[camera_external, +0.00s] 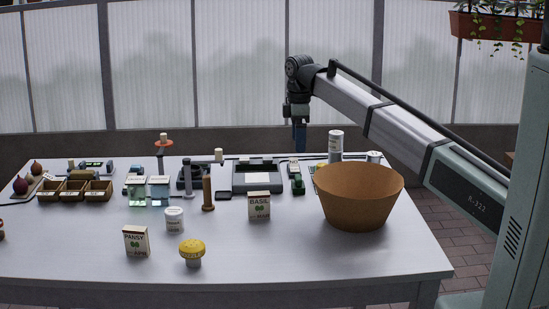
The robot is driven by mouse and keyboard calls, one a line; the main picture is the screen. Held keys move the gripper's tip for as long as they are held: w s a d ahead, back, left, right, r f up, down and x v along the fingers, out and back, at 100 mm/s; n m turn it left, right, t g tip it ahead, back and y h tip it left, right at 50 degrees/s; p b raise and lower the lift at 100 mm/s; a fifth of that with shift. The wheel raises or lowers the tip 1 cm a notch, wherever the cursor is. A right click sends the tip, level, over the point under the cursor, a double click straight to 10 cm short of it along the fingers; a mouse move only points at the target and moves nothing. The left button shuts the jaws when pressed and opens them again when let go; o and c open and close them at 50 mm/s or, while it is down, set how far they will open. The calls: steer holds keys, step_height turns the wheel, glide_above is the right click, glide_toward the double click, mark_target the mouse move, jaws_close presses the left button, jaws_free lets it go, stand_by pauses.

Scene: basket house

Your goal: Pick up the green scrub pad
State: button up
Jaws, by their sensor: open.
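I cannot pick out the green scrub pad with certainty. A small dark green item (297,184) lies on the table left of the brown bowl, too small to identify surely. My gripper (300,148) is open and points down at the far side of the table, above and behind the dark green item. Nothing shows held in it.
The large brown bowl (361,200) stands at the right and hides things behind it. A white canister (335,143) stands behind it. A basil box (259,206), a grey tray (257,177) and a wooden peg (208,194) stand left. The front right tabletop is clear.

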mark_target(298, 177)
step_height(298, 177, down, 13)
steer(key=shift+w+f, duration=0.1)
stand_by(0.7)
steer(key=shift+c, duration=0.4)
steer(key=c, duration=1)
steer(key=shift+c, duration=0.2)
